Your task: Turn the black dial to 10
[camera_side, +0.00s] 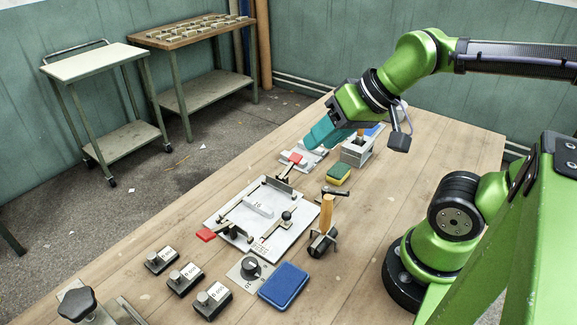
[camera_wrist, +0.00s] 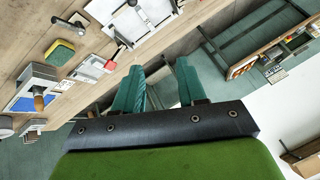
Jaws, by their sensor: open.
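The black dial (camera_side: 250,266) sits on a small light plate (camera_side: 238,277) near the front of the wooden table in the side view. Markings show on the plate, but the dial's setting is too small to read. My gripper (camera_side: 318,138) has teal fingers and is raised above the far part of the table, well away from the dial. In the wrist view my gripper (camera_wrist: 160,66) is open, with nothing between its fingers. I cannot make out the dial in the wrist view.
Several black blocks with knobs and white labels (camera_side: 186,278) stand left of the dial. A blue box (camera_side: 284,285) lies right of it. A green-yellow sponge (camera_side: 339,174) lies farther back.

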